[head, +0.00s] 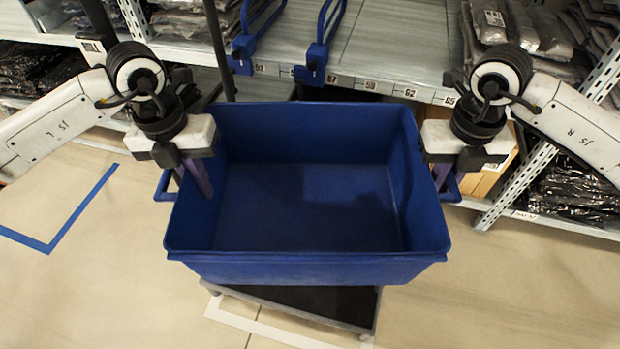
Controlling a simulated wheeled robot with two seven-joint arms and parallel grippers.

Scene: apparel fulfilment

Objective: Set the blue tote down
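The empty blue tote (310,267) is in the middle of the head view, upright and level, with its open top facing me. My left gripper (193,178) is at the tote's left side by the side handle (164,186), its fingers pointing down and closed at the tote's edge. My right gripper (443,176) is at the opposite side by the right handle (453,187), its fingers partly hidden by the tote's wall. A low cart with a dark top (318,303) shows below the tote's near edge. The tote's underside is hidden, so I cannot tell whether it touches the cart.
Metal shelving with numbered labels (366,85) stands behind the tote, with blue dividers (313,62) and bagged garments (540,30). A shelf upright (515,185) is close on the right. Blue tape (80,208) marks clear floor at left; white tape (262,328) runs near the cart.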

